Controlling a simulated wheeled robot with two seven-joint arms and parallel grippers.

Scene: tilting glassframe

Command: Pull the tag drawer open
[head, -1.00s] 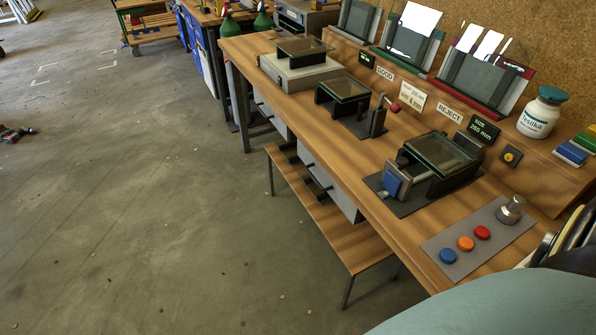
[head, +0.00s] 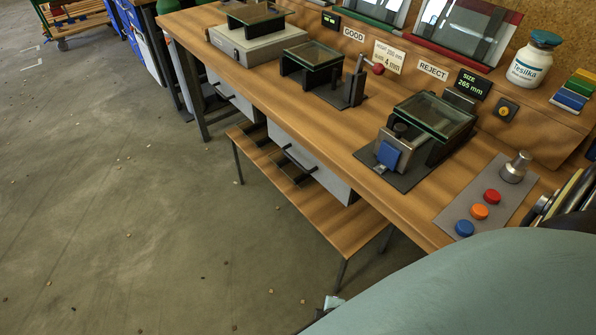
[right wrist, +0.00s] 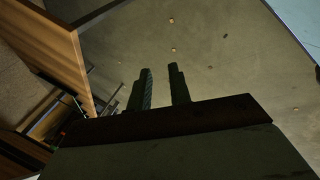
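Two grey drawers hang under the wooden workbench in the head view: a nearer one (head: 327,178) and a farther one (head: 240,106). Each has a dark bar handle on its front, and both look closed. I cannot tell from any label which is the tag drawer. My right gripper (right wrist: 160,85) shows in the right wrist view with its two dark fingers apart and nothing between them, above the concrete floor. Wooden and dark bench parts are to its left in that view, apart from the fingers. My left gripper is not in view.
A low wooden shelf (head: 322,222) sticks out below the drawers. The bench top (head: 378,118) carries glass-topped fixtures, a button panel (head: 487,200) and a white jar (head: 532,62). The floor (head: 110,220) left of the bench is free.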

